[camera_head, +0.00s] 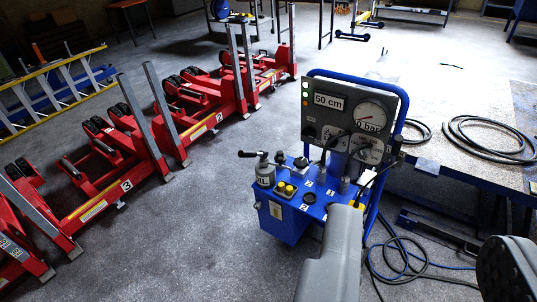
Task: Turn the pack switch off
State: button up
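The blue power pack (290,205) stands right of centre, with an upright grey panel (355,115) on a blue tube frame. The panel carries a "50 cm" display, a round gauge marked "0 bar", and lit lamps at its left edge. A small dark knob (309,131) sits low on the panel's left; I cannot tell whether it is the pack switch or which way it is set. A grey part of mine rises from the bottom, covering some of the pack's right side. My gripper's fingers cannot be made out clearly.
Red trolley jacks (120,180) line the left, with a yellow-and-blue ladder (50,90) behind. A bench (470,95) with coiled black hose (490,138) stands at right. Cables (405,265) loop on the floor right of the pack. Floor left of the pack is clear.

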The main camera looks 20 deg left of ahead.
aim_at(309, 132)
jog(key=u, duration=0.05)
jog(key=k, duration=0.5)
jog(key=u, duration=0.85)
jog(key=i, duration=1.3)
jog(key=z, duration=0.75)
jog(key=i, duration=0.8)
jog(key=z, duration=0.65)
